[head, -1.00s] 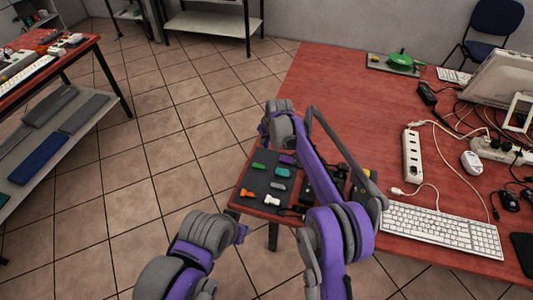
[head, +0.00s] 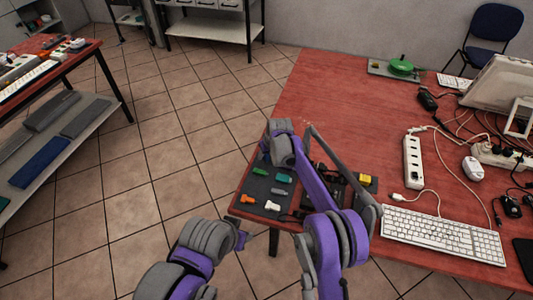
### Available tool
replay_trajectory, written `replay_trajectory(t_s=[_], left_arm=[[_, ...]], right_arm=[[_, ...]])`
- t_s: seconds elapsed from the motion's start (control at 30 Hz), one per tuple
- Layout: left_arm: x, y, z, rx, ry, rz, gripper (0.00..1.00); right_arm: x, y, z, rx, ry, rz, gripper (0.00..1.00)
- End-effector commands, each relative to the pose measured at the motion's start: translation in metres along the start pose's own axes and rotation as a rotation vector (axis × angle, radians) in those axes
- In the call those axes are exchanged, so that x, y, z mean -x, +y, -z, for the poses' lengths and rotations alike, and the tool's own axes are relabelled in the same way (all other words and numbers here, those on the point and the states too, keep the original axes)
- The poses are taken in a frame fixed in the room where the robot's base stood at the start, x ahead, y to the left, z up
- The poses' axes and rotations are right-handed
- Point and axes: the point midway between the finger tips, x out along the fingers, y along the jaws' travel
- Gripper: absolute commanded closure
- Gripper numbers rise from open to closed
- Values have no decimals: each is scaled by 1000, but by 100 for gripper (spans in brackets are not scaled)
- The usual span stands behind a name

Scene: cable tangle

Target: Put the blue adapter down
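My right arm reaches over the front left corner of the red table (head: 340,85). My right gripper (head: 328,175) is a small dark shape partly hidden by my own arm links, low over the dark mats. I cannot tell whether its fingers hold anything. I cannot pick out a clearly blue adapter. A teal adapter (head: 283,178) lies on the dark mat (head: 257,189), with green (head: 260,171), grey (head: 280,192), orange (head: 247,199) and white (head: 272,205) pieces around it. A yellow piece (head: 364,178) lies right of my arm.
A white keyboard (head: 442,235), a power strip (head: 412,161) and a mouse (head: 473,168) with loose cables lie to the right. A grey tray with a green coil (head: 401,65) is at the back. The table's middle is clear.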

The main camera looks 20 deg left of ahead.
Motion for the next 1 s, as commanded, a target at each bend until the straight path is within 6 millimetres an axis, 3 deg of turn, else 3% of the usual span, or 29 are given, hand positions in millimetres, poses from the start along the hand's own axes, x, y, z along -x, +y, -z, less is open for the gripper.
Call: replay_trajectory(t_s=[0.27,0.43,0.8,1.0], left_arm=[[0,0,0,0,0,0,50],[1,0,1,0,1,0,50],[-3,0,-3,0,-3,0,50],[-4,0,-4,0,-3,0,50]], right_arm=[[1,0,0,0,0,0,51],[14,0,2,0,0,0,51],[90,0,1,0,0,0,51],[117,0,1,0,0,0,51]])
